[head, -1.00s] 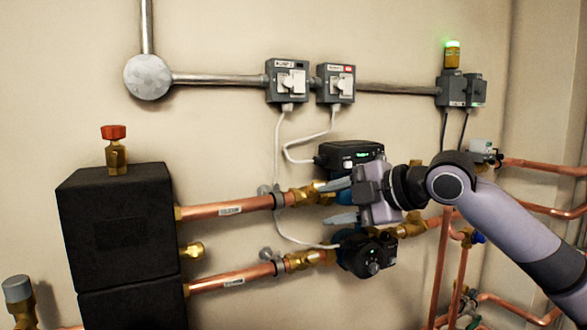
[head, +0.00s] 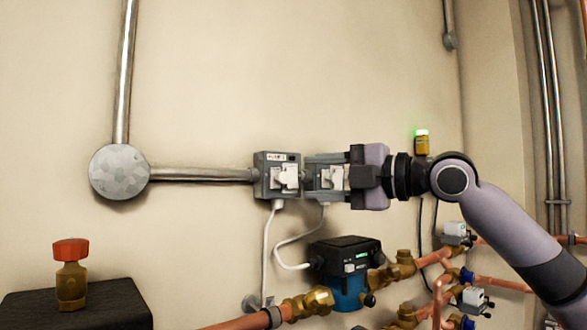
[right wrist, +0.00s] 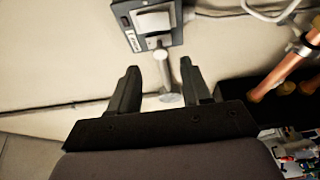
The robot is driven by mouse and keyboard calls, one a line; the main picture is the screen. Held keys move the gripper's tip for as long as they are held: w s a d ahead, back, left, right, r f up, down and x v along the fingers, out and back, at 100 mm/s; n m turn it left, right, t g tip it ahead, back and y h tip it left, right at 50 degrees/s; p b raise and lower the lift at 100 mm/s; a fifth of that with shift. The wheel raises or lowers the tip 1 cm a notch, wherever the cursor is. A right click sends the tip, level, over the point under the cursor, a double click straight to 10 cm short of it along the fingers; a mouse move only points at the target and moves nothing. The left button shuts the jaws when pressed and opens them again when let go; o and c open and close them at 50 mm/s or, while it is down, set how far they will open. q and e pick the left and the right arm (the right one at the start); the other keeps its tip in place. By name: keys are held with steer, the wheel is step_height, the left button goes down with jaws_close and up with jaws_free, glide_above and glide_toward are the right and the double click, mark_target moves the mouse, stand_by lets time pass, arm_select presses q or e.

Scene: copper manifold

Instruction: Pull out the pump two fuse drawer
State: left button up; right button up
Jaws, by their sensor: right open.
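Two grey switch units with white fronts hang side by side on the wall conduit, a left unit (head: 277,176) and a right unit (head: 332,178). Their labels are too small to read surely, so I cannot tell which is pump two. My right gripper (head: 314,178) is open and empty, level with the right unit. Its fingers overlap that unit's top and bottom edges in the head view; contact cannot be told. In the right wrist view, what looks like the left unit (right wrist: 150,22) lies beyond the open fingers (right wrist: 162,90). My left gripper is not in view.
A round junction box (head: 119,172) joins the conduit at left. White cables hang below the units toward a blue-black pump (head: 347,270) and copper pipes. A yellow device with a green light (head: 421,141) is at right.

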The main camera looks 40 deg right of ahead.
mark_target(286, 178)
steer(key=p+x, duration=0.2)
steer(key=x, duration=0.1)
steer(key=shift+w+a+r+p, duration=0.1)
steer(key=shift+w+r+p, duration=0.1)
steer(key=shift+w+p, duration=0.2)
steer(key=shift+w+a+f, duration=0.15)
steer(key=shift+w, duration=0.3)
steer(key=shift+c, duration=0.3)
jaws_close()
